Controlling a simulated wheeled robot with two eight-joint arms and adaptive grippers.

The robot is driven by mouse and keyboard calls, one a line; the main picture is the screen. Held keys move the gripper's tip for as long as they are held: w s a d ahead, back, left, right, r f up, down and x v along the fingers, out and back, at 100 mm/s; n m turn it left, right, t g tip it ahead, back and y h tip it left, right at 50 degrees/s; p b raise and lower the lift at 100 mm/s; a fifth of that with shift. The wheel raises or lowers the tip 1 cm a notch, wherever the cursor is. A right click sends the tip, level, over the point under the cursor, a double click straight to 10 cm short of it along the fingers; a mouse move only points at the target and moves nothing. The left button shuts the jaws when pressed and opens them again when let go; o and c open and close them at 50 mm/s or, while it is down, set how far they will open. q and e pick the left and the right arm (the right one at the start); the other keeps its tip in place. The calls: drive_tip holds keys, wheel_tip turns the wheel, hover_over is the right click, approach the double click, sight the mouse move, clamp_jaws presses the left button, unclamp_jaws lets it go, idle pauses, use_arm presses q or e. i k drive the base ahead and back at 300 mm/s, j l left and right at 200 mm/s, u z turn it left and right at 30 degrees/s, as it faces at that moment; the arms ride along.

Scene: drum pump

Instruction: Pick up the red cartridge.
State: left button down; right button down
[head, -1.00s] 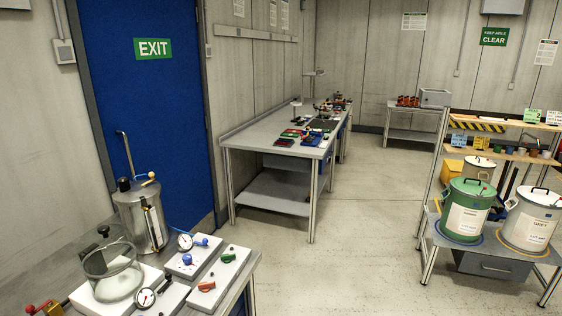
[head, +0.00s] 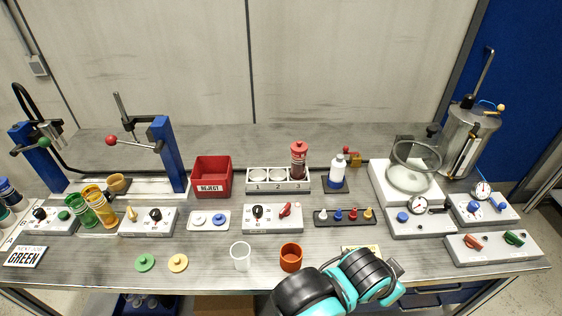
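The red cartridge (head: 298,160) stands upright in the head view, at the place marked 3 of a grey-white rack (head: 278,186) numbered 1, 2, 3. The other two places of the rack look empty. One of my arms, teal and black, shows at the bottom centre-right, well in front of the rack and apart from the cartridge. No gripper fingers can be made out in the view.
A red REJECT bin (head: 212,178) stands left of the rack, a white bottle (head: 337,171) right of it. A switch box (head: 272,218) lies in front. A clear cup (head: 240,256) and an orange cup (head: 291,257) stand near the front edge.

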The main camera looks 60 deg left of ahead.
sight(297, 162)
drive_tip(key=u, duration=1.95)
drive_tip(key=i+l+u, duration=0.15)
drive_tip(key=i+l, duration=0.1)
